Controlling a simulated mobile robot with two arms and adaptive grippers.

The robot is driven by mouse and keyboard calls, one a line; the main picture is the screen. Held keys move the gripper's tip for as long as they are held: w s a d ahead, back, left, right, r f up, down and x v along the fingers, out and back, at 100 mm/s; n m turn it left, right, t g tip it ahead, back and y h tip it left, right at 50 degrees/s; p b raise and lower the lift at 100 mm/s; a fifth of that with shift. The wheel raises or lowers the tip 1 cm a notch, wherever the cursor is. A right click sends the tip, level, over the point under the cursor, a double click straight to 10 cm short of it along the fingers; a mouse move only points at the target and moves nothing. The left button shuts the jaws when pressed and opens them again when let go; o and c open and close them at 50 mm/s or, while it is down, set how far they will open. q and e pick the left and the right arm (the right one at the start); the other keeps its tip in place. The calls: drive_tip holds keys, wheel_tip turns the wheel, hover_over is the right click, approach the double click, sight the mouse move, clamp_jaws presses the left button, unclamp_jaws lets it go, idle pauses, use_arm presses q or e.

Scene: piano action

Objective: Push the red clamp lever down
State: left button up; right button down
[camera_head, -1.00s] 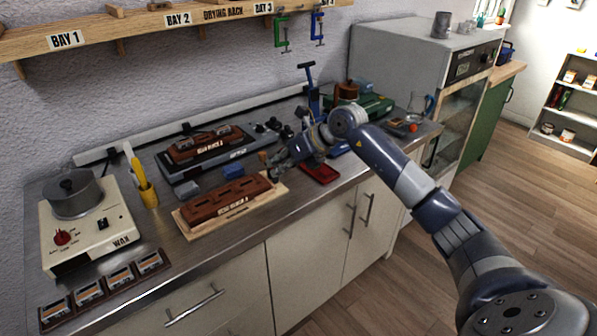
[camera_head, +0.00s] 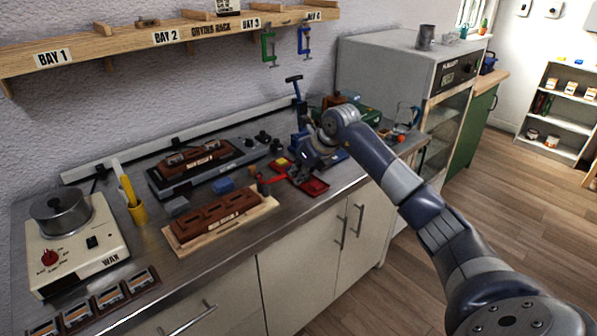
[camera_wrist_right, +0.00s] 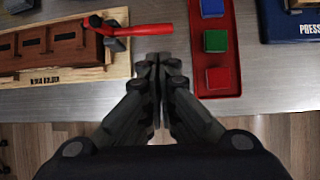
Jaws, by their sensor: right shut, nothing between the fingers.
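In the head view the lever (camera_head: 271,180) shows small at the block's right end. My right gripper (camera_wrist_right: 158,58) is shut and empty, its tips just below the handle's end in the wrist picture. I cannot tell whether they touch it. My left gripper is not in view.
A red tray (camera_wrist_right: 227,20) with blue, green and red cubes lies right of my fingertips. A dark blue base marked PRESS (camera_wrist_right: 277,28) is beyond it. In the head view, a wax heater (camera_head: 75,245) stands at the left, and a second block station (camera_head: 205,165) is behind.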

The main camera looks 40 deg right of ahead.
drive_tip(key=p+x, duration=0.1)
drive_tip(key=x, duration=0.5)
drive_tip(key=shift+w+a+f, duration=0.1)
drive_tip(key=shift+w+f, duration=0.15)
drive_tip(key=shift+f, duration=0.05)
